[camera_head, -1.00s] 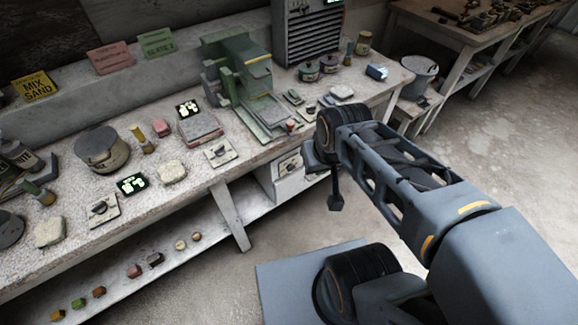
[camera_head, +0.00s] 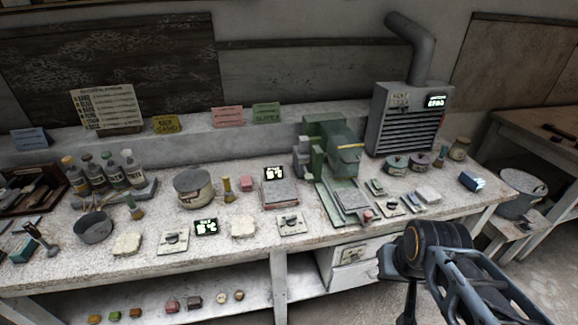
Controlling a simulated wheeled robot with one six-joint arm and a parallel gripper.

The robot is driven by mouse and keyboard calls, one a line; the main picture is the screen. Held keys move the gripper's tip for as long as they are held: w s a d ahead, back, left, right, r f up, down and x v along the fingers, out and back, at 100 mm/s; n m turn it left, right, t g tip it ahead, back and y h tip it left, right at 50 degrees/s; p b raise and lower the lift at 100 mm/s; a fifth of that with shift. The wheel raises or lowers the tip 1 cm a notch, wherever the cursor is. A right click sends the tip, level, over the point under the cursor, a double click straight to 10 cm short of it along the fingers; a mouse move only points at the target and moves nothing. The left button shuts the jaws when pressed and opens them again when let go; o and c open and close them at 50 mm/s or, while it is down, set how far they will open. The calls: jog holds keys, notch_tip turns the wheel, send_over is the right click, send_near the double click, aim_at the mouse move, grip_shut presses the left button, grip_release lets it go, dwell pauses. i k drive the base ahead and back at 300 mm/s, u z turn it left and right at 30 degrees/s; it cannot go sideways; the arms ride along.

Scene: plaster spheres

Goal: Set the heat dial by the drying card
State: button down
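Several knob dials show, and I cannot read which is the heat dial. One dial plate (camera_head: 173,241) lies at the bench front left of a small lit display (camera_head: 206,227). Cards stand along the back ledge: blue (camera_head: 30,139), yellow "MIX SAND" (camera_head: 165,124), pink (camera_head: 228,117) and green (camera_head: 267,113). I cannot tell which is the drying card. My gripper (camera_head: 398,290) is at the lower right, apart from the bench items; its fingers are unclear.
A large printed chart (camera_head: 106,109) stands on the ledge. A grey vented heater (camera_head: 408,118) with a display and pipe stands at the back right. A green press (camera_head: 330,165), a pot (camera_head: 194,188), bottles and plaster pieces crowd the bench. A bucket (camera_head: 522,190) stands right.

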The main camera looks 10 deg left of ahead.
aim_at(355, 258)
jog(key=z, duration=0.05)
jog(key=k, duration=1.05)
jog(key=u, duration=0.65)
jog(key=i, duration=1.3)
jog(key=z, duration=0.75)
